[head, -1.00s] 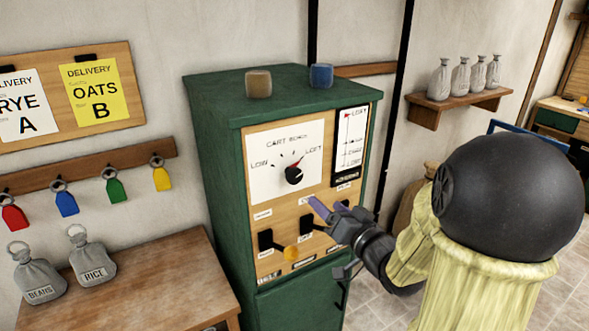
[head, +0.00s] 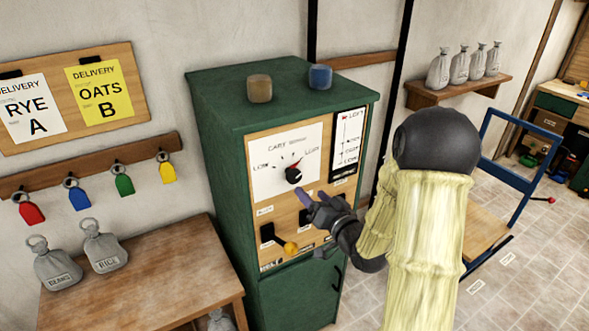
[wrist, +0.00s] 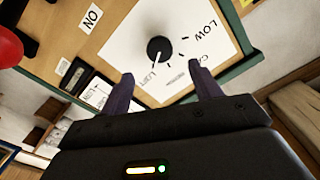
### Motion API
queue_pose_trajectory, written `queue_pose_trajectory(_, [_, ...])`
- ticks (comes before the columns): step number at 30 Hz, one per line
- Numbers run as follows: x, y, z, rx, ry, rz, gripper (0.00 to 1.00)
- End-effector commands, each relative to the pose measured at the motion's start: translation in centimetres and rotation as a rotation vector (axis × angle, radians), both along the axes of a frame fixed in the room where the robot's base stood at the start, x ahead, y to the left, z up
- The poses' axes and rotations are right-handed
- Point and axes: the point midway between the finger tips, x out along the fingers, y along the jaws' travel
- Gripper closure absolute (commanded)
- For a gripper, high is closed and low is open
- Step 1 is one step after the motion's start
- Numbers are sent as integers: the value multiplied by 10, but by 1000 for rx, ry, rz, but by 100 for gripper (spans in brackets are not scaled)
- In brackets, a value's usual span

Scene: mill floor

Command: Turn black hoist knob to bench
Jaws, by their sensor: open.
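The black hoist knob (head: 293,175) sits on a white dial plate (head: 268,180) on the front of a green cabinet. Its pointer is turned to the upper right, towards the mark that seems to read LOFT; LOW is at the left. The wording along the top is too blurred to read. The knob also shows in the wrist view (wrist: 160,50), with the plate turned nearly upside down. My gripper (head: 309,200) is just below and right of the knob, open and empty. In the wrist view its purple fingers (wrist: 161,75) are spread on either side of the knob's line, apart from it.
A vertical scale (head: 349,140) is right of the dial. A yellow-knobbed lever (head: 290,248) and dark switches are below it. Two small blocks (head: 260,89) stand on the cabinet (head: 222,150). A wooden table (head: 150,265) with grey sacks is at left; a blue-framed cart (head: 520,155) is at right.

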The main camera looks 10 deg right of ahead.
Motion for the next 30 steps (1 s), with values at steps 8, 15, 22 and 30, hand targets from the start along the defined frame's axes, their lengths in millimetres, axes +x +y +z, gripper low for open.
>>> queue_pose_trajectory(8, [48, 17, 2, 0, 1, 2, 37])
queue_pose_trajectory(15, [84, 28, 2, 0, 0, 1, 37])
queue_pose_trajectory(22, [95, 31, 0, 1, 2, 0, 37])
queue_pose_trajectory(30, [95, 31, -1, 0, 1, 0, 51])
